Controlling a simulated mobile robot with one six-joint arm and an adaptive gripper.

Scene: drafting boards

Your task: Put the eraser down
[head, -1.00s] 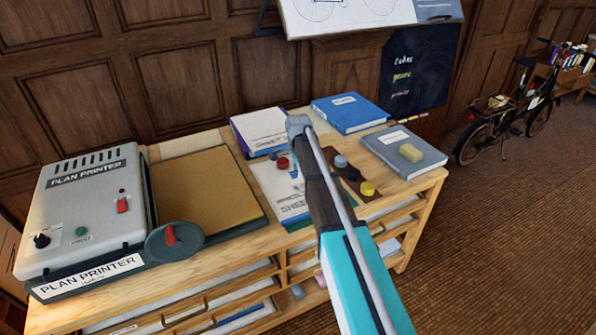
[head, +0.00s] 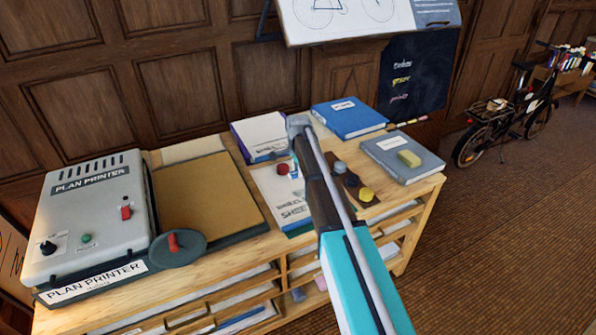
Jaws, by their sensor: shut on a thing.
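My arm reaches up across the middle of the head view and ends in a grey joint. My gripper's fingers do not show; they seem hidden behind the arm, so what they hold cannot be seen. A small yellowish block (head: 409,158) lies on a grey book (head: 424,172) at the right end of the wooden cabinet (head: 240,250). I cannot tell whether this block is the eraser. No other thing in view is clearly an eraser.
The plan printer (head: 95,215) fills the cabinet's left end, beside a tan board (head: 205,195). Blue (head: 348,117) and purple-edged (head: 262,137) books lie at the back. Red (head: 283,169), blue-grey (head: 340,167) and yellow (head: 366,194) round pieces sit near the arm.

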